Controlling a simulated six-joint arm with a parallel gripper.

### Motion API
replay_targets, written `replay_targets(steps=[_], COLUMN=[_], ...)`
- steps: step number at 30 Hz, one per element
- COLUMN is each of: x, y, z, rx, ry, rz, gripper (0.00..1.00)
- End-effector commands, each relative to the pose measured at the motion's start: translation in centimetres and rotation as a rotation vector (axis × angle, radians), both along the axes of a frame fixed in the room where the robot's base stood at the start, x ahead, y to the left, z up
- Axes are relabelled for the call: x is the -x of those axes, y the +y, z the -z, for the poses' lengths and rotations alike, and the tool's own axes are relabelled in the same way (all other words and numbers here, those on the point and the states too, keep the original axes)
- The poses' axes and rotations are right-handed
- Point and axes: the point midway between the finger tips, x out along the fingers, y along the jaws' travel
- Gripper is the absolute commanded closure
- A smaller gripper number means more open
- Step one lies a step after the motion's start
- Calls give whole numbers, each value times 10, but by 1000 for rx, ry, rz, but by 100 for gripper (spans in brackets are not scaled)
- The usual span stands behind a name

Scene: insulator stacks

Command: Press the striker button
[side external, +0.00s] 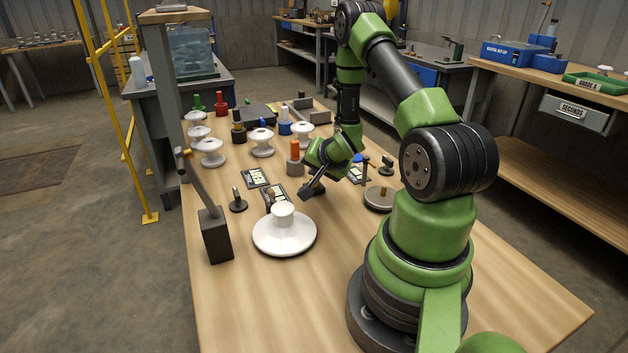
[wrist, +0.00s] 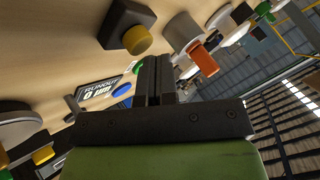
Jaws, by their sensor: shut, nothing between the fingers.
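My gripper (side external: 312,190) is low over the middle of the wooden table in the side view, fingers pointing down. In the wrist view its two black fingers (wrist: 155,68) are together with nothing between them. A dark block with a yellow button (wrist: 138,40) lies just beyond and left of the fingertips; I see no clear contact. A blue button (wrist: 122,90) and a green button (wrist: 137,68) are left of the fingers, by a display reading "RUNOUT 0 mm" (wrist: 95,92). A hammer-like lever on a dark box (side external: 215,235) stands at the left. No button is legibly labelled striker.
A large white insulator disc (side external: 284,235) is in front of my gripper. An orange-topped grey post (side external: 294,160) is close behind it. A round turntable (side external: 380,199) is to its right. Several white insulators (side external: 209,152) stand at the back left. The near table is clear.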

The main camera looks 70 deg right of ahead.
Motion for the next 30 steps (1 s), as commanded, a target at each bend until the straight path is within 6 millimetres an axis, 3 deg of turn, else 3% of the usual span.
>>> replay_targets(steps=[30], x=[0], y=[0], z=[11], rx=[0], ry=[0], rz=[0], gripper=[100])
